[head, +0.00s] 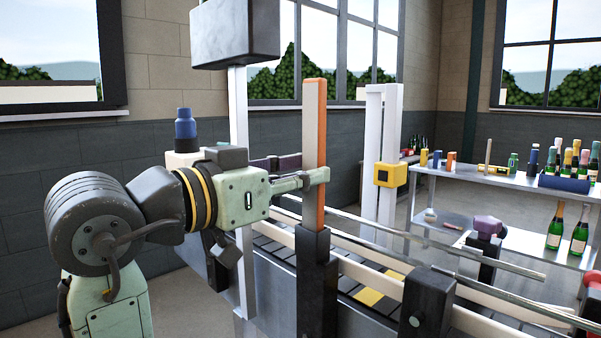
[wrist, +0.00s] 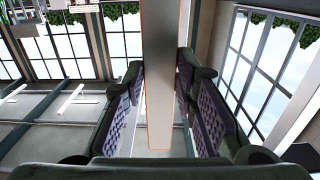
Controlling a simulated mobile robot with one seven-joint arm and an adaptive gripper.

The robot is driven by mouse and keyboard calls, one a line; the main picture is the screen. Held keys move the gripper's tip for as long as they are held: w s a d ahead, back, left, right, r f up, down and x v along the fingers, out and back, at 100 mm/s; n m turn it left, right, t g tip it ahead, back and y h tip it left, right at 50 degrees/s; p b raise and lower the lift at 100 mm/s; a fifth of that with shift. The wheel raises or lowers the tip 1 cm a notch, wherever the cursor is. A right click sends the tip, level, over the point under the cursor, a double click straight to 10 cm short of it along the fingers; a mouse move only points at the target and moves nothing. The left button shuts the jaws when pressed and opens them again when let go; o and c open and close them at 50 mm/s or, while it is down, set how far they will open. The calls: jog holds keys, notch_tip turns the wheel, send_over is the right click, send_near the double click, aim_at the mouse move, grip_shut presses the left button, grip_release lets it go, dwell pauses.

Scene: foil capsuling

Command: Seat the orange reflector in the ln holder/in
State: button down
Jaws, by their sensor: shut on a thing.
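The orange reflector (head: 320,130) is a tall upright bar, orange on one side and pale on the other. My gripper (head: 318,176) is shut on it around mid-height in the head view. In the wrist view the bar's pale face (wrist: 160,70) runs between my two padded fingers (wrist: 160,105). The bar's lower end meets the top of a black upright holder (head: 316,285) at the conveyor's near side. I cannot tell whether the end is inside the holder or only above or in front of it.
Pale guide rails and metal rods (head: 440,255) run along the conveyor. A second black post (head: 428,300) stands to the right, and a purple-topped one (head: 486,235) beyond. A yellow sensor (head: 390,174) sits on a white column. A shelf (head: 480,174) with bottles stands behind.

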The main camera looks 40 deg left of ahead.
jog(key=c, duration=1.2)
grip_release()
jog(key=s+a, duration=0.1)
jog(key=s, duration=1.1)
